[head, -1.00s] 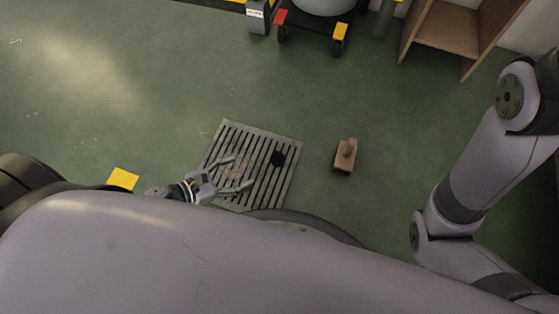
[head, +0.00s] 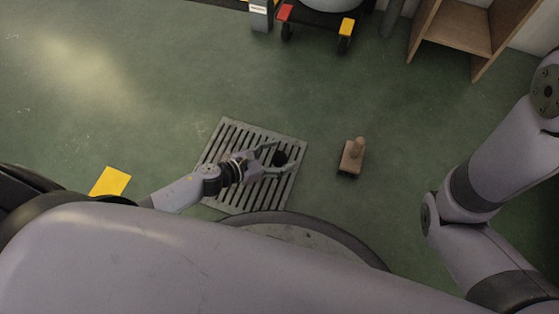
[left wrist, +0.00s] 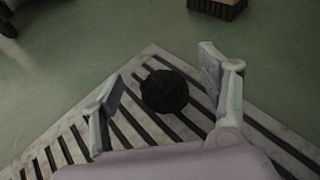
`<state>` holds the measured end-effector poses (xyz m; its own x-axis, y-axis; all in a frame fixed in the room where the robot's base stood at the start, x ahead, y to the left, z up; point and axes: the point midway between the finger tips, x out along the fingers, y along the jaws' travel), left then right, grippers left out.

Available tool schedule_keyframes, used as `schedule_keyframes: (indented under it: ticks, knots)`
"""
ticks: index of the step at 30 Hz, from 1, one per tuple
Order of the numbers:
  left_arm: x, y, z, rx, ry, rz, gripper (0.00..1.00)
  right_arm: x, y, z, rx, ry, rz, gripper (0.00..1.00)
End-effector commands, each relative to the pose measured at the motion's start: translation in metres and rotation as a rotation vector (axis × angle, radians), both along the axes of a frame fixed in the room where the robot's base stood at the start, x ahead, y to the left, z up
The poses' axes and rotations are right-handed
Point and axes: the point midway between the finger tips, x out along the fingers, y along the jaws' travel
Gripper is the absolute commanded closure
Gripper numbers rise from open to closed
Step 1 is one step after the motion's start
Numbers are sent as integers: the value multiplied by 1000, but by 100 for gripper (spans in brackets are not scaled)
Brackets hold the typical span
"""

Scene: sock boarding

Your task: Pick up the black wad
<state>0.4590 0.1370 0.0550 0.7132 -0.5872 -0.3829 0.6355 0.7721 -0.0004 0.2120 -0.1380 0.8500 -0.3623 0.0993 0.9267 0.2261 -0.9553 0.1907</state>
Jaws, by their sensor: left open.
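The black wad (head: 279,158) is a small dark round lump on the grey slatted floor grate (head: 232,133). In the left wrist view the wad (left wrist: 165,91) lies on the slats of the grate (left wrist: 62,146), in front of the jaws and between the lines of the two fingers. My left gripper (head: 283,157) is open, with a finger on either side of the wad in the head view. In the left wrist view my left gripper (left wrist: 160,88) shows both fingers spread and apart from the wad. My right gripper is not in view.
A wooden block with an upright handle (head: 352,157) stands on the green floor right of the grate. A yellow square (head: 110,181) lies on the floor at left. A wheeled dolly and a wooden shelf (head: 457,30) are at the back. The floor between is clear.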

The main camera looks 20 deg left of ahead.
Motion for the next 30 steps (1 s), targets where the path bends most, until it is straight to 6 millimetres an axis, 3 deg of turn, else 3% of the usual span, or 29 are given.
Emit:
schedule_keyframes:
  ticks: [9,30]
  knots:
    - [4,-3,-1,0,0,0,33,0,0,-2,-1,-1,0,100]
    - [3,-3,-1,0,0,0,78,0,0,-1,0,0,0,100]
